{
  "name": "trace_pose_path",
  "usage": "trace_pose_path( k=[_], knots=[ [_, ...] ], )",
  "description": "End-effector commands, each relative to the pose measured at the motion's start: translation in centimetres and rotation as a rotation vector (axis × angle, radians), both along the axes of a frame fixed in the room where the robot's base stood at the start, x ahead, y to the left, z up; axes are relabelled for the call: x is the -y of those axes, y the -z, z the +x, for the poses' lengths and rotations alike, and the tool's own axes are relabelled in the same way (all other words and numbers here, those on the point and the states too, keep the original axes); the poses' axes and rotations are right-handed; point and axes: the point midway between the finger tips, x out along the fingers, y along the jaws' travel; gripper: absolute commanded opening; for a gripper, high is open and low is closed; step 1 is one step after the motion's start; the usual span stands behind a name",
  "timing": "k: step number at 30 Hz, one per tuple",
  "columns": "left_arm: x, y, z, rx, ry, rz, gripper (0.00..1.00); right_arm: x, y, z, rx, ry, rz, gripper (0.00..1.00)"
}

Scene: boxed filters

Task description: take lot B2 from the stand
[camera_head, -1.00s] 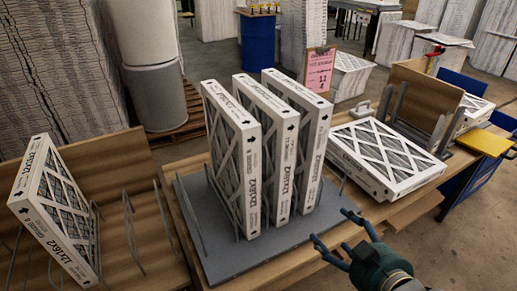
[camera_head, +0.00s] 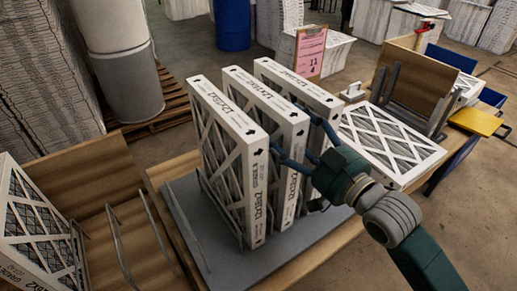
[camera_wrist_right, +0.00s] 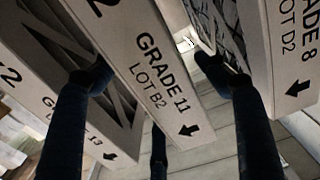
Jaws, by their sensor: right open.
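Three white-framed filters stand upright on the grey stand (camera_head: 225,268). The middle filter (camera_head: 255,92) reads "GRADE 11 LOT B2" in the right wrist view (camera_wrist_right: 165,80). My right gripper (camera_head: 288,130) is open at the upper front edge of this filter, with fingers on either side. In the right wrist view the gripper (camera_wrist_right: 155,72) straddles it; I cannot tell whether the fingers touch. The right filter (camera_head: 292,82) reads "GRADE 8 LOT D2" (camera_wrist_right: 292,40). The left filter (camera_head: 258,195) shows "13" in the right wrist view (camera_wrist_right: 90,130); its lot is hidden. My left gripper is out of view.
A wire rack (camera_head: 120,240) with another filter (camera_head: 35,235) stands at the left. Filters (camera_head: 390,140) lie flat to the right, beside an upright wooden panel (camera_head: 412,85). A pink card (camera_head: 310,48) stands behind. Neighbouring filters leave narrow gaps around the fingers.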

Motion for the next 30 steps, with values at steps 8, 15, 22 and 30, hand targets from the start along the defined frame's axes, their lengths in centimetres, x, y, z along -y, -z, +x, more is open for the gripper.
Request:
trace_pose_path(
  k=[8, 15, 22, 30],
  knots=[
    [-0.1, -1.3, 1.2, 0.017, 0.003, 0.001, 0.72, -1.6, -0.3, 2.0, -0.001, -0.001, 0.0, 0.73],
    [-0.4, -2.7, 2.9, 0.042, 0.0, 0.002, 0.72, -3.6, -0.2, 4.7, 0.0, -0.001, 0.0, 0.73],
    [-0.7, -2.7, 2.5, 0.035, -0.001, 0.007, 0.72, -3.9, 0.1, 5.0, 0.0, -0.001, -0.001, 0.73],
    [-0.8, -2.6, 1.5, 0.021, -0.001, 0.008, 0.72, -3.9, 0.1, 5.0, 0.0, -0.001, -0.001, 0.33]
  ],
)
